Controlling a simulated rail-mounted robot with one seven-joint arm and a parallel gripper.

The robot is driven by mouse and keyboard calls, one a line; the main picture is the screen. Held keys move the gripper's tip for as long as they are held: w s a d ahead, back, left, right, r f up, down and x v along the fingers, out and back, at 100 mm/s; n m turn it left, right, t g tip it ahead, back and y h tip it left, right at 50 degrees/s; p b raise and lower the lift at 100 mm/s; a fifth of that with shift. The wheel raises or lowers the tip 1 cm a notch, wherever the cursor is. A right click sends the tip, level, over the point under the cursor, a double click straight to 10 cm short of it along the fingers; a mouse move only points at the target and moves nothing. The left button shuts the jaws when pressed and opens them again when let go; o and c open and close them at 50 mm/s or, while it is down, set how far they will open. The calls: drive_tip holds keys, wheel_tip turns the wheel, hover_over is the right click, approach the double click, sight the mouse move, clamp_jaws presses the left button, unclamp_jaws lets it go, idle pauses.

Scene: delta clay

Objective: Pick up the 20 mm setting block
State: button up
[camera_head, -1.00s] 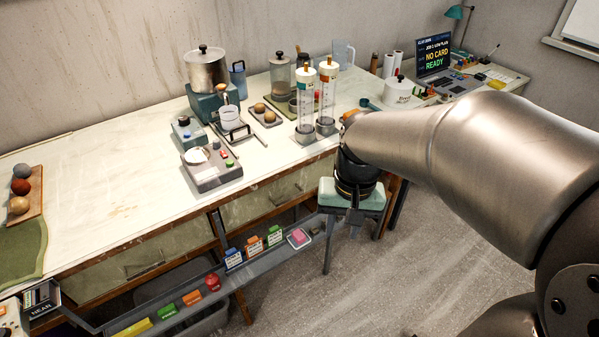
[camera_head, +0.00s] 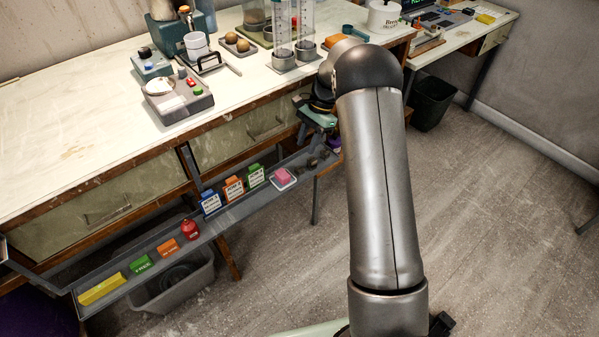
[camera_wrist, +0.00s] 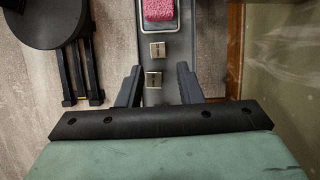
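Two small metal blocks lie on the grey narrow shelf (camera_wrist: 181,48): one block (camera_wrist: 157,50) nearer the pink sponge and one block (camera_wrist: 153,79) nearer my gripper. Their engraved marks are too small to read, so I cannot tell which is the 20 mm setting block. In the head view they are small dark shapes at the shelf's right end. My gripper (camera_wrist: 159,68) is open and empty; in the wrist view its fingers stand either side of the nearer block, apart from it. Their height above the shelf is unclear. In the head view my arm partly hides the gripper.
A pink sponge (camera_head: 284,175) lies in a white dish beside the blocks. Labelled blue (camera_head: 210,202), orange (camera_head: 234,189) and green (camera_head: 255,176) boxes stand further left on the shelf. The workbench (camera_head: 60,150) rises behind. A dark round-topped object (camera_wrist: 45,22) stands left in the wrist view.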

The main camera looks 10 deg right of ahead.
sight(299, 169)
drive_tip(key=x, duration=0.8)
drive_tip(key=shift+s+d+f, duration=0.1)
drive_tip(key=shift+s+f, duration=0.05)
drive_tip(key=shift+f, duration=0.1)
clamp_jaws()
